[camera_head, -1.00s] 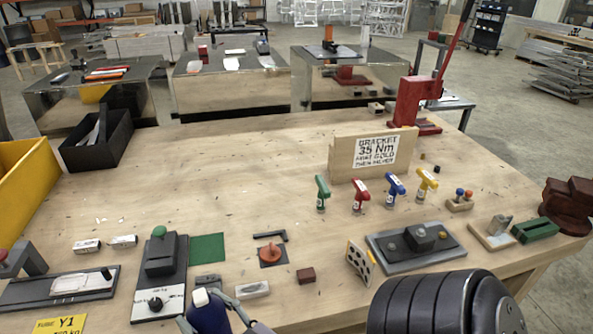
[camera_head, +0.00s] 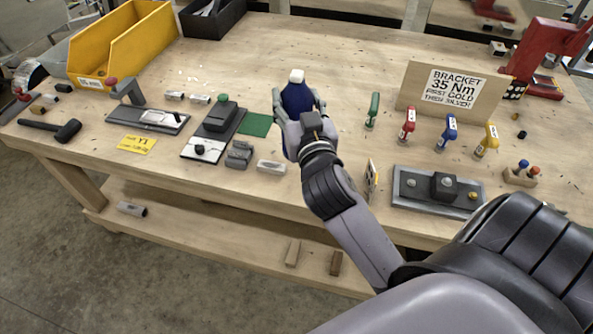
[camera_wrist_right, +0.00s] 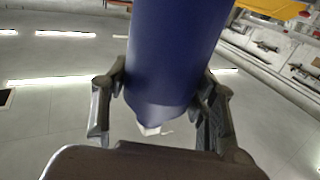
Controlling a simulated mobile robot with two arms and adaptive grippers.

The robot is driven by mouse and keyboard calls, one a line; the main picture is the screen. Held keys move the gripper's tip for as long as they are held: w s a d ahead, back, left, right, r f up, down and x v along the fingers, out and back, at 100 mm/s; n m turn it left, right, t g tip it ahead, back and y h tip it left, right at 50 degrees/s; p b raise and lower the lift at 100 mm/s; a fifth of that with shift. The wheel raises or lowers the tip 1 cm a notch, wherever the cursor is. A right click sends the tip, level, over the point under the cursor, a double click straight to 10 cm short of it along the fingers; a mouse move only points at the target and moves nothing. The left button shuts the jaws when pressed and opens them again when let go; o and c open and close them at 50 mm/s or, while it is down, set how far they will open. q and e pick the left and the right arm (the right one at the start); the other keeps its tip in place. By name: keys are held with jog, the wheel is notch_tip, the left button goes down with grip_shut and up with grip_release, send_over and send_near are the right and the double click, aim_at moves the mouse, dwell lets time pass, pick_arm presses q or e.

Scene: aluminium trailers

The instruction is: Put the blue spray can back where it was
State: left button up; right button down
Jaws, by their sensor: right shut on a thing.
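The fingers sit on both sides of the can. My left gripper is not in view.
The wooden workbench (camera_head: 330,60) has a yellow bin (camera_head: 125,45) at the left and a bracket sign (camera_head: 452,92) at the right. Several coloured screwdriver-like tools stand before the sign. A lower shelf (camera_head: 210,235) is mostly bare.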

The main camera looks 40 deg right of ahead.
aim_at(295, 71)
jog(key=w+r, duration=0.1)
jog(key=r, duration=0.2)
jog(key=w+d+r, duration=0.1)
jog(key=shift+w+d+r+p, duration=0.1)
jog(key=shift+w+r+p, duration=0.05)
jog(key=shift+w+p, duration=0.2)
jog(key=shift+w+d+r, duration=0.1)
jog(key=shift+d+r, duration=0.05)
jog(key=shift+r, duration=0.15)
notch_tip(295, 71, down, 5)
jog(key=shift+d+r, duration=0.1)
jog(key=shift+r, duration=0.1)
notch_tip(295, 71, down, 10)
jog(key=shift+f+b, duration=0.25)
jog(key=shift+b, duration=0.3)
jog(key=shift+f+b, duration=0.55)
jog(key=shift+f, duration=1.75)
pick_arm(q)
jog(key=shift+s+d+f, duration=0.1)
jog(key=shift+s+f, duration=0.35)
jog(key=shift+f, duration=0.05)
